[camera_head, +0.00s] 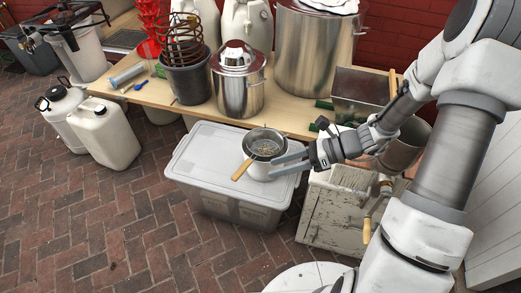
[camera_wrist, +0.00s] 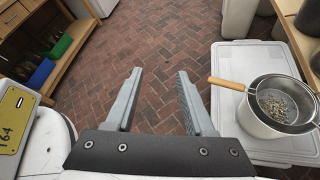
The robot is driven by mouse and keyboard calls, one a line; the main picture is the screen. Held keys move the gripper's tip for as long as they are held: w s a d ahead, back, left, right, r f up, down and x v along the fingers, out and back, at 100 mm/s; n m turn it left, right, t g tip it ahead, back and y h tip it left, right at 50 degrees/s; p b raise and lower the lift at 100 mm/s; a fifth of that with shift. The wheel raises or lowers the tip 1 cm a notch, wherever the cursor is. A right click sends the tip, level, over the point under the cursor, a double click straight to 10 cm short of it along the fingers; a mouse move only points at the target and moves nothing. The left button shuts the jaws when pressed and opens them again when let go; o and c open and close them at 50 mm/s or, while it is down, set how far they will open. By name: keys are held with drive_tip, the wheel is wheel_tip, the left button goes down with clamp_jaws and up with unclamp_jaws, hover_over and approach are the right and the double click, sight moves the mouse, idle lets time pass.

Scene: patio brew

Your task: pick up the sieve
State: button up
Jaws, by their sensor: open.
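The sieve (camera_head: 264,144) is a round metal mesh bowl with a wooden handle, resting on a white pot (camera_head: 262,171) on the lid of a plastic bin. Its handle (camera_head: 241,170) points to the lower left in the head view. In the wrist view the sieve (camera_wrist: 284,103) is at the right with small grains in it, its handle (camera_wrist: 230,82) pointing left toward my gripper. My gripper (camera_head: 290,161) is just right of the sieve in the head view. In the wrist view my gripper (camera_wrist: 160,75) is open, with nothing between the fingers.
The grey storage bin (camera_head: 200,150) carries the pot. Behind it, a wooden table (camera_head: 186,108) holds a steel pot (camera_head: 238,84), a dark bucket (camera_head: 187,80) and a large kettle (camera_head: 312,50). A worn white cabinet (camera_head: 335,215) stands at right.

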drive_tip(key=w+d+f+m+t+y+b, duration=0.1)
drive_tip(key=w+f+m+t+b, duration=0.15)
drive_tip(key=f+m, duration=0.3)
drive_tip(key=w+f+m+t+y+b, duration=0.1)
drive_tip(key=w+f+m+t, duration=0.1)
drive_tip(key=f+m+t, duration=0.3)
drive_tip(key=m+t+h+b, duration=0.25)
drive_tip(key=m+t, duration=0.35)
drive_tip(key=m, duration=0.7)
approach(250, 165)
drive_tip(key=shift+h, duration=0.25)
drive_tip(key=x, duration=0.1)
drive_tip(key=b+x, duration=0.1)
drive_tip(key=x, duration=0.1)
drive_tip(key=r+b+x, duration=0.1)
drive_tip(key=x, duration=0.1)
drive_tip(key=shift+w+d, duration=0.1)
drive_tip(key=shift+d, duration=0.05)
drive_tip(key=shift+f+b+x, duration=0.2)
drive_tip(key=shift+b+x, duration=0.4)
drive_tip(key=shift+x, duration=0.75)
drive_tip(key=shift+f+b+x, duration=0.2)
drive_tip(key=shift+b+x, duration=0.4)
drive_tip(key=shift+x, duration=0.7)
clamp_jaws()
